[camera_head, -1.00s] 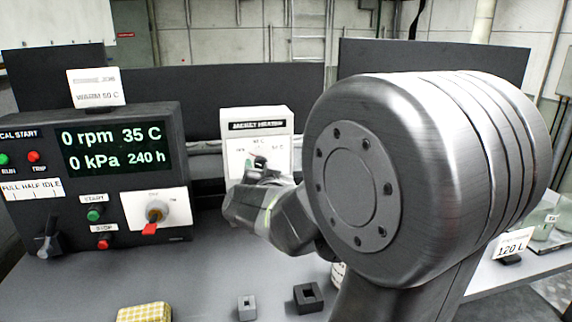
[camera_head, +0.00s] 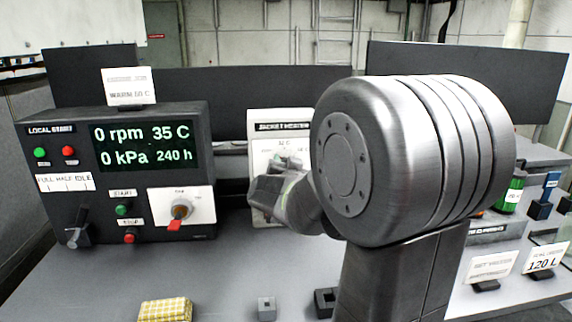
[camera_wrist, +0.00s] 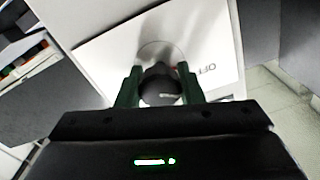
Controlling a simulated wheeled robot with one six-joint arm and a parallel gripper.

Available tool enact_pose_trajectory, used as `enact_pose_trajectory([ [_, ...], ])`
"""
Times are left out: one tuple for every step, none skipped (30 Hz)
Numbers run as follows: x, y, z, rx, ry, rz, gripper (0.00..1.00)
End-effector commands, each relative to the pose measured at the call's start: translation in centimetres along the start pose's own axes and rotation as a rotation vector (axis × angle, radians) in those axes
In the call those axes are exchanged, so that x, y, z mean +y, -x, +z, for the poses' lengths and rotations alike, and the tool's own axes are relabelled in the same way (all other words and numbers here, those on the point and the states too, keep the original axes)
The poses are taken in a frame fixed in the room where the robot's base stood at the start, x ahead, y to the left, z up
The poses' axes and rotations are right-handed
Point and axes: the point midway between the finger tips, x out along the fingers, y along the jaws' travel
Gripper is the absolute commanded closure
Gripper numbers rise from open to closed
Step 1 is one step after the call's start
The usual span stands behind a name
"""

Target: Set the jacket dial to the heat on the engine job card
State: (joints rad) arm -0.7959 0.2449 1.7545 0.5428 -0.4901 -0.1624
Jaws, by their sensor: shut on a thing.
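The jacket heater box (camera_head: 283,126) stands at the back of the bench, white with a dark title label. Its dial (camera_wrist: 160,86) is a dark round knob on a white plate, with "OFF" printed to the right in the wrist view. My gripper (camera_wrist: 160,84) is shut on the dial, one green finger on each side. In the head view my gripper (camera_head: 275,180) reaches the heater's front and hides most of the dial. The job card (camera_head: 129,87) stands on the engine panel and seems to read "WARM 50 C"; its digits are blurred.
The engine panel (camera_head: 117,170) at left shows 0 rpm, 35 C, 0 kPa and 240 h. A yellow checked cloth (camera_head: 165,310) and two small blocks (camera_head: 266,308) lie at the front. Several cards and a green container (camera_head: 511,196) stand at right.

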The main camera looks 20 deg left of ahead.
Motion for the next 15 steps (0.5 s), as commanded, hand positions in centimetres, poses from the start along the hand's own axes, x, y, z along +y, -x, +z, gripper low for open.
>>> enact_pose_trajectory([
  [0.01,0.01,0.01,0.0,-0.001,0.0,0.89],
  [0.01,0.01,0.01,0.0,-0.003,0.0,0.89],
  [0.02,0.01,0.03,0.0,-0.006,0.0,0.89],
  [0.02,0.02,0.04,0.001,-0.011,0.0,0.89],
  [0.03,0.02,0.05,0.001,-0.016,0.0,0.89],
  [0.04,0.02,0.07,0.001,-0.025,0.0,0.89],
  [0.05,0.02,0.08,0.001,-0.033,0.0,0.89],
  [0.06,0.02,0.09,0.002,-0.043,0.0,0.89],
  [0.08,0.03,0.11,0.002,-0.059,0.0,0.89],
  [0.08,0.02,0.12,0.002,-0.074,0.0,0.89],
  [0.09,0.02,0.15,0.002,-0.089,0.0,0.89],
  [0.11,0.01,0.18,0.002,-0.113,0.0,0.89],
  [0.12,0.01,0.2,0.003,-0.133,0.0,0.89],
  [0.14,0.0,0.22,0.003,-0.155,0.0,0.89],
  [0.16,0.01,0.25,0.003,-0.185,0.0,0.89],
])
